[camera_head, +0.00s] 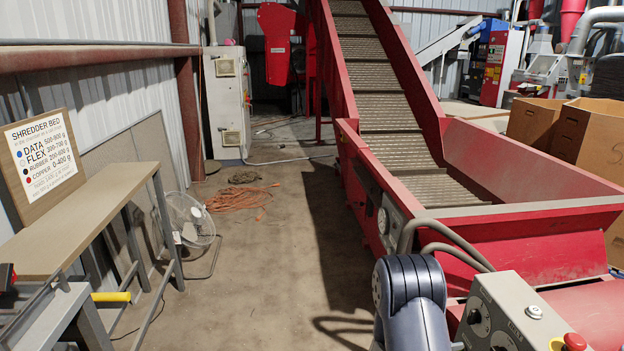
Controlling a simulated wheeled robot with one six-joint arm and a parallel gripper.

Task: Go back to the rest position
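My gripper is not in view. A dark blue-grey rounded link of my arm shows at the bottom, right of centre, in front of the red conveyor (400,200). The rest of my arm is outside the picture or hidden. I cannot see whether the gripper holds anything. No cable scrap shows on the conveyor's ribbed belt.
A bench (95,215) with a shredder-bed sign (42,155) stands at the left. A fan (190,220) and orange cable (238,198) lie beyond it. A grey control box (500,310) is lower right. Cardboard boxes (580,130) stand right. The middle floor (265,270) is clear.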

